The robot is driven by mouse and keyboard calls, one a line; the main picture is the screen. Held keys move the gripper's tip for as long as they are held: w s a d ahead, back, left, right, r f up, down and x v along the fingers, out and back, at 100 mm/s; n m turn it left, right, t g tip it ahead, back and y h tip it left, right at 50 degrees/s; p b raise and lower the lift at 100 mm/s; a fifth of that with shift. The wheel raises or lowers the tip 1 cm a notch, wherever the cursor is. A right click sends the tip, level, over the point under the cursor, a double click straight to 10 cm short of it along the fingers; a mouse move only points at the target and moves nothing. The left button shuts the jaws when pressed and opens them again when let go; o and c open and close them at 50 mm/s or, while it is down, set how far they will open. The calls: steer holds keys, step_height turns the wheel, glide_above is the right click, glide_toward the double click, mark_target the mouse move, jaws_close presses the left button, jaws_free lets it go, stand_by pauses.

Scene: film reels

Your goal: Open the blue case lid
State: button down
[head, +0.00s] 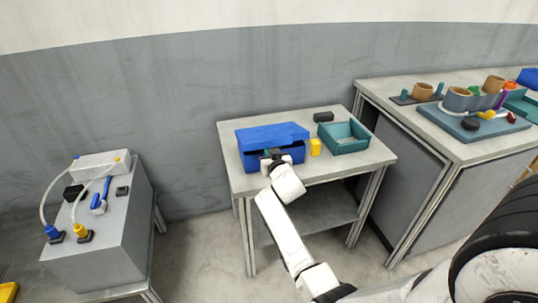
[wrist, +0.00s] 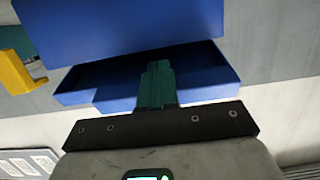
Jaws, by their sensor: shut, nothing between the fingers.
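The blue case (head: 259,162) stands on the middle table, and its blue lid (head: 272,135) is tilted partly open, with a dark gap along the front. My gripper (head: 270,155) is at the front of this gap, near the middle of the case. In the wrist view, two blue parts of the case (wrist: 130,25) show with the gap between them. The teal fingers of my gripper (wrist: 155,83) are together and empty, overlapping the gap. I cannot tell whether they touch the lid.
A yellow block (head: 315,147) stands just right of the case, with a teal open tray (head: 344,149) beyond it. A black block (head: 323,117) lies behind. A grey cabinet (head: 95,235) is at left; a larger workbench (head: 413,115) is at right.

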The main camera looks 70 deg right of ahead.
mark_target(266, 139)
steer(key=shift+w+d+r+p, duration=0.35)
steer(key=shift+r+p, duration=0.15)
steer(key=shift+r, duration=0.2)
steer(key=shift+w+d+r+p, duration=0.2)
steer(key=shift+d+r+p, duration=0.2)
steer(key=shift+r, duration=0.25)
steer(key=shift+w+d+r+p, duration=0.3)
steer(key=shift+r+p, duration=0.25)
steer(key=shift+r, duration=0.15)
steer(key=shift+w+d+r, duration=0.1)
steer(key=shift+w+d+r+p, duration=0.4)
steer(key=shift+w+d+r, duration=0.75)
steer(key=shift+d+r, duration=0.3)
steer(key=shift+w+d+r+b, duration=0.5)
steer(key=shift+w+d, duration=0.2)
steer(key=shift+d, duration=0.1)
steer(key=shift+w+d+r+b, duration=0.35)
steer(key=shift+w+d+b, duration=0.1)
steer(key=shift+w+d, duration=0.25)
